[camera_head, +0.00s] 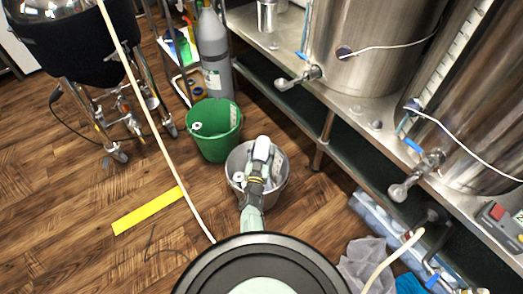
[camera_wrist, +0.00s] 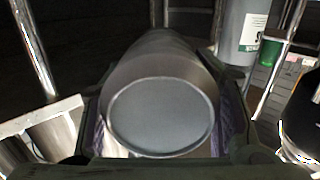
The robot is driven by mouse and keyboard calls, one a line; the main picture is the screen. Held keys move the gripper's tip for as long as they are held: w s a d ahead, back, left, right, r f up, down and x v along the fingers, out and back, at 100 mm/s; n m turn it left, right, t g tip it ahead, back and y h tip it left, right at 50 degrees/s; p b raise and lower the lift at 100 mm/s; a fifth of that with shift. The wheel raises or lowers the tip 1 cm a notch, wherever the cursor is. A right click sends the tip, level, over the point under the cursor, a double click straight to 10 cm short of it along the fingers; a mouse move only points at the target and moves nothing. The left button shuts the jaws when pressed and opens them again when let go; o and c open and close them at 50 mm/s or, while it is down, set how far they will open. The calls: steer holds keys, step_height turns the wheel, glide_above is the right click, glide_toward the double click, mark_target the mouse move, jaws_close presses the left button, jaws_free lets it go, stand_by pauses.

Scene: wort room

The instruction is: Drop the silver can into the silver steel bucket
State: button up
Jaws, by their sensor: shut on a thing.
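My gripper (camera_head: 259,170) is shut on the silver can (camera_head: 262,149). The can shows large in the wrist view (camera_wrist: 160,115), its flat round end facing the camera and a finger on each side. In the head view the can points away from me, in line with the silver steel bucket (camera_head: 282,182) on the floor. My gripper and arm cover part of the bucket's mouth. The can's height above the rim cannot be told.
A green bucket (camera_head: 220,150) stands close behind, to the left. A grey bottle (camera_head: 213,60) stands behind it. A steel bench with tanks (camera_head: 375,60) lines the right. A pale hose (camera_head: 160,130) crosses the floor on the left. Crumpled grey plastic (camera_head: 366,262) lies front right.

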mark_target(261, 147)
steer(key=shift+f+b, duration=0.45)
steer(key=shift+f, duration=0.4)
steer(key=shift+r, duration=0.1)
steer(key=o, duration=0.9)
steer(key=shift+r, duration=0.1)
step_height(261, 147, up, 9)
steer(key=shift+r, duration=0.4)
